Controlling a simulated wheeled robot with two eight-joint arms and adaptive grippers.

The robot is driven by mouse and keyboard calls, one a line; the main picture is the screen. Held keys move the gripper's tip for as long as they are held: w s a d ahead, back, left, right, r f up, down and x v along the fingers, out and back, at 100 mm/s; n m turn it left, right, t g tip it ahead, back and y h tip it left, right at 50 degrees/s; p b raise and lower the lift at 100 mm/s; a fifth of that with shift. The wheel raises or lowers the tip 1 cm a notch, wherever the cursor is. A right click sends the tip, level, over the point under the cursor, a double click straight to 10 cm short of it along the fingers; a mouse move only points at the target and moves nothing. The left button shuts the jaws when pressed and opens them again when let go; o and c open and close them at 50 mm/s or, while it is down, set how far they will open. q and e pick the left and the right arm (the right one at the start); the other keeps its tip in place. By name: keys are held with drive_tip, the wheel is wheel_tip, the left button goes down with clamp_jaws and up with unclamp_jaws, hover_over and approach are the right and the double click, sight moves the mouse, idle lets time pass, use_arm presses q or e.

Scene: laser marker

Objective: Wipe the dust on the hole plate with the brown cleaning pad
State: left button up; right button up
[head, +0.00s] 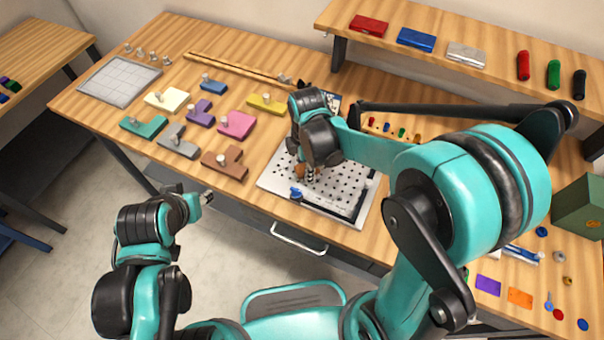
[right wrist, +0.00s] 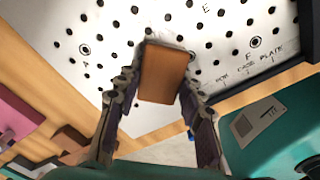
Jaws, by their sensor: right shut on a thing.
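The white hole plate (head: 348,193) lies on the wooden table near its front edge, with rows of black holes. It also fills the upper part of the right wrist view (right wrist: 215,62), with printed letters. The brown cleaning pad (right wrist: 165,73) is between the fingers of my right gripper (right wrist: 160,95), which is shut on it. The pad is over the plate; I cannot tell for sure whether it touches. In the head view my right gripper (head: 306,172) hides part of the plate. Dust is hard to make out. My left gripper (head: 206,198) is off the table's front edge, its fingers too small to read.
Coloured blocks with knobs, such as the pink one (head: 237,124) and the brown one (head: 225,163), stand left of the plate. A grey grid tray (head: 119,81) is further left. A raised shelf (head: 480,40) is at the back, and a green box (head: 580,207) stands at right.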

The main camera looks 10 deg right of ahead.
drive_tip(key=shift+w+d+f+b, duration=0.1)
drive_tip(key=shift+w+d+b, duration=0.05)
drive_tip(key=shift+w+d, duration=0.65)
drive_tip(key=shift+w+d+f+b, duration=0.15)
drive_tip(key=shift+w+d, duration=0.4)
drive_tip(key=shift+w, duration=0.5)
drive_tip(key=shift+w+d+r+b, duration=0.1)
drive_tip(key=shift+w+d+b, duration=0.05)
drive_tip(key=shift+w+d, duration=0.65)
drive_tip(key=shift+w+a, duration=0.1)
drive_tip(key=shift+a, duration=0.05)
drive_tip(key=shift+w+r+p, duration=0.1)
drive_tip(key=shift+r+p, duration=0.4)
drive_tip(key=shift+p, duration=0.05)
drive_tip(key=shift+r+p, duration=1.75)
drive_tip(key=shift+r, duration=0.65)
wheel_tip(320, 180, up, 3)
drive_tip(key=shift+r+p, duration=0.1)
drive_tip(key=shift+p, duration=1.05)
